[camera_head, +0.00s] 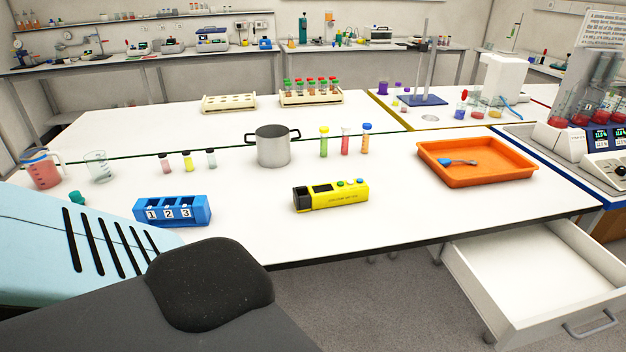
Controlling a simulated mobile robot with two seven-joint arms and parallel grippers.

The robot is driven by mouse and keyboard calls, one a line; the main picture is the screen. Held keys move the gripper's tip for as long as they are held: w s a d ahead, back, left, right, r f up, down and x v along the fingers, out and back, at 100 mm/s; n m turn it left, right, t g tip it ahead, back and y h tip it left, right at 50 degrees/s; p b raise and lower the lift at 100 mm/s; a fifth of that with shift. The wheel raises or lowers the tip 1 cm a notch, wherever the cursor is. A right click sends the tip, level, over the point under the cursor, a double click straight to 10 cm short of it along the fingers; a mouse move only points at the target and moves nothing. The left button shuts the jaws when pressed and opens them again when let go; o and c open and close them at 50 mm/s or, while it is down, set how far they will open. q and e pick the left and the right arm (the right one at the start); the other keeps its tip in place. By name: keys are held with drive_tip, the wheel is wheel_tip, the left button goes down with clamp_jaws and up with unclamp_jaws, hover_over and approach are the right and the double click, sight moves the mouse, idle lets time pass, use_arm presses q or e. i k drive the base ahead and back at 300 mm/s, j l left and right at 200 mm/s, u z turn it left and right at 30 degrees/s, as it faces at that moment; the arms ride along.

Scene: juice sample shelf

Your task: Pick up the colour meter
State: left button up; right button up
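A yellow device with a black end, a dark screen and small green and blue buttons, which looks like the colour meter (346,198), lies on the white table (320,235) near its front edge. Its printed label is too small to read. Nothing holds it or covers it. Neither of my grippers shows in the head view.
A blue rack numbered 1, 2, 3 (172,211) stands left of the device. A metal pot (273,147) and several capped tubes (345,141) stand behind it. An orange tray (435,177) with a blue scoop (457,162) lies to the right. An open drawer (540,270) juts out at the front right.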

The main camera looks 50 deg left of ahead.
sight(323, 196)
drive_tip(key=k+j, duration=0.75)
drive_tip(key=j, duration=0.1)
